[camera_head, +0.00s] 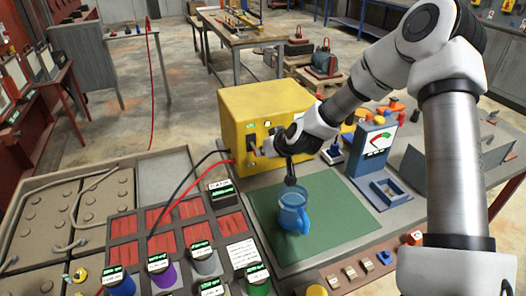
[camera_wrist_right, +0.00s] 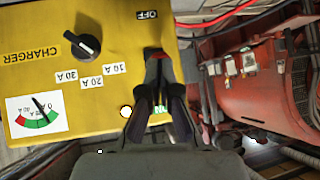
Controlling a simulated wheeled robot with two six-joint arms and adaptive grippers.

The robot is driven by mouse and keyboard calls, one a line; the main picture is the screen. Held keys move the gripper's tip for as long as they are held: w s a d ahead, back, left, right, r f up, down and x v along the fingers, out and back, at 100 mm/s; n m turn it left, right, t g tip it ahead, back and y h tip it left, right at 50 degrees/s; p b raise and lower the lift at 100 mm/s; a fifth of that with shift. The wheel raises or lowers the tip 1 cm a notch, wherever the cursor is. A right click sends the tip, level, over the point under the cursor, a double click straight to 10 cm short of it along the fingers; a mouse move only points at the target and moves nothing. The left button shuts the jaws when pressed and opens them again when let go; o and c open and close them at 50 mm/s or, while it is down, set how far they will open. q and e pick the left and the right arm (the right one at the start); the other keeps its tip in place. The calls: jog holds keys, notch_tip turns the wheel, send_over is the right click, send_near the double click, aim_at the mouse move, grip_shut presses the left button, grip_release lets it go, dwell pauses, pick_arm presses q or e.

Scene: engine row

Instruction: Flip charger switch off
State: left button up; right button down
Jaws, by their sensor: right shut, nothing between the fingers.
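The yellow charger (camera_head: 285,100) stands at the back of the bench, and its front panel also shows upside down in the right wrist view (camera_wrist_right: 25,100). Its panel carries a black dial knob (camera_wrist_right: 82,45), a meter (camera_wrist_right: 36,117), an OFF label (camera_wrist_right: 147,14) and a partly covered ON label (camera_wrist_right: 160,108). My right gripper (camera_head: 266,148) is at the panel, shut with nothing held. In the right wrist view its fingertips (camera_wrist_right: 158,60) lie between the OFF and ON labels, over the switch area. The fingers hide the switch, so its position and any contact are unclear. My left gripper is out of view.
A blue mug (camera_head: 292,212) stands on a green mat (camera_head: 340,215) below my right gripper. Black and red cables (camera_head: 196,170) run from the charger's left side. A meter box (camera_head: 374,145) stands right of the mat. Several labelled pots line the front left.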

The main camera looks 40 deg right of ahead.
notch_tip(320, 180, down, 4)
jog(key=shift+r+b, duration=0.1)
jog(key=shift+b, duration=1)
jog(key=shift+s+r, duration=0.1)
jog(key=shift+r+p, duration=0.75)
jog(key=shift+p, duration=0.1)
